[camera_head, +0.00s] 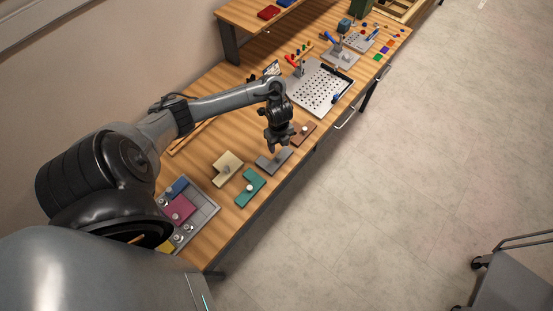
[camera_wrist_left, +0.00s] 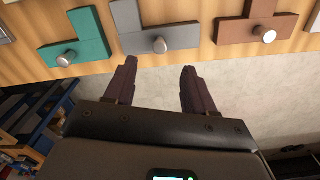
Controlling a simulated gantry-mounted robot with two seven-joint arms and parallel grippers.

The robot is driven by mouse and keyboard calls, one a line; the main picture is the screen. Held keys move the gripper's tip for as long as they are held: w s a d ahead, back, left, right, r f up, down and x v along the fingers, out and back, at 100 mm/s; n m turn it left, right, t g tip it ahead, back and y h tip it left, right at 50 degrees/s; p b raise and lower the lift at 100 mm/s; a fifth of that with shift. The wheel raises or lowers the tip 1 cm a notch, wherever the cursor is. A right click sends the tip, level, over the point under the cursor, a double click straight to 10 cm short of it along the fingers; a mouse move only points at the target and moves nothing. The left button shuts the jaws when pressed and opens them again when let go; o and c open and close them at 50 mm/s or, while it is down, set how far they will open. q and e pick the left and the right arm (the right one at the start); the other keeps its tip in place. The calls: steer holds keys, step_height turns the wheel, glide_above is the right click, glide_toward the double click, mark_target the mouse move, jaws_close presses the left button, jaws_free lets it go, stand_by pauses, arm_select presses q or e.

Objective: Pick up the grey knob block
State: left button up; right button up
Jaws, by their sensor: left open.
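The grey knob block (camera_head: 275,161) lies flat on the wooden table near its front edge, between a teal block and a brown block. My right gripper is not in view.
The teal block (camera_head: 251,187), beige block (camera_head: 226,168) and brown block (camera_head: 303,132) lie close by. A grey tray (camera_head: 209,208) with colored blocks stands at the near end. A perforated plate (camera_head: 318,88) lies farther back. The table's front edge is close.

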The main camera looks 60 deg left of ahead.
arm_select(q)
steer(key=b, duration=0.1)
glide_above(279, 156)
step_height(279, 156, down, 4)
steer(key=shift+a+f, duration=0.1)
steer(key=shift+f+b, duration=0.3)
steer(key=shift+f, duration=2.2)
jaws_close()
